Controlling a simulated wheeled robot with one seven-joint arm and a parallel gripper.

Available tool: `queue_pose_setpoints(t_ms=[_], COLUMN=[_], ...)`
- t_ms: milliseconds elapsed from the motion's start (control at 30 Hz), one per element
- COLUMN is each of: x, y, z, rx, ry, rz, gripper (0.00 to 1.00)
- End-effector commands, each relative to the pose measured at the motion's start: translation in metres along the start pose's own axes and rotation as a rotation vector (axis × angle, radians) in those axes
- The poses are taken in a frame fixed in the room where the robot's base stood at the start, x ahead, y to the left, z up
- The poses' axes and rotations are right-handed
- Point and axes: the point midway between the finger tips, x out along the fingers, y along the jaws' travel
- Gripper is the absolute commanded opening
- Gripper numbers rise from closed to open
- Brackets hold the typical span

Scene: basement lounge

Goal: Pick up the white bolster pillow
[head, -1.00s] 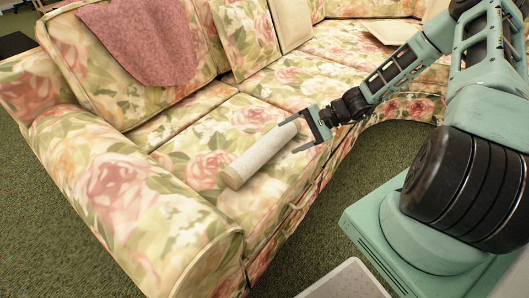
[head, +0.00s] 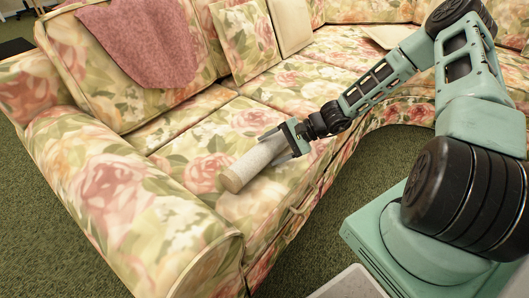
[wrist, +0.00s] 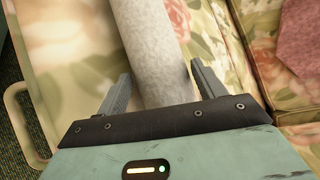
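The white bolster pillow (head: 253,163) lies on the seat of the floral sofa, a pale cylinder with a beige end facing the front left. It also shows in the wrist view (wrist: 150,50), running up from between the fingers. My gripper (head: 280,151) is at the pillow's right-hand end. The pillow's far end is hidden behind the gripper's body.
The floral sofa (head: 100,190) has a rounded arm at left and a backrest with a pink throw (head: 140,40). Floral and cream cushions (head: 290,25) lean at the back. A light curved handle (wrist: 22,125) shows in the wrist view. Green carpet (head: 330,225) lies in front.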

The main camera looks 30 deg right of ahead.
Motion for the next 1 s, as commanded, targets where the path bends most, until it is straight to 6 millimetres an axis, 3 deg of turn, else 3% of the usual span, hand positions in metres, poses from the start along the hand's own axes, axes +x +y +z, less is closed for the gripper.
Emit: queue_pose_setpoints(t_ms=[367, 800, 1000], x=[-0.003, -0.044, -0.052], y=[-0.003, -0.056, -0.067], z=[0.003, 0.044, 0.052], rx=[-0.001, -0.003, -0.002], ry=[0.0, 0.0, 0.0], rz=[0.0, 0.0, 0.0], gripper=[0.38, 0.38, 0.38])
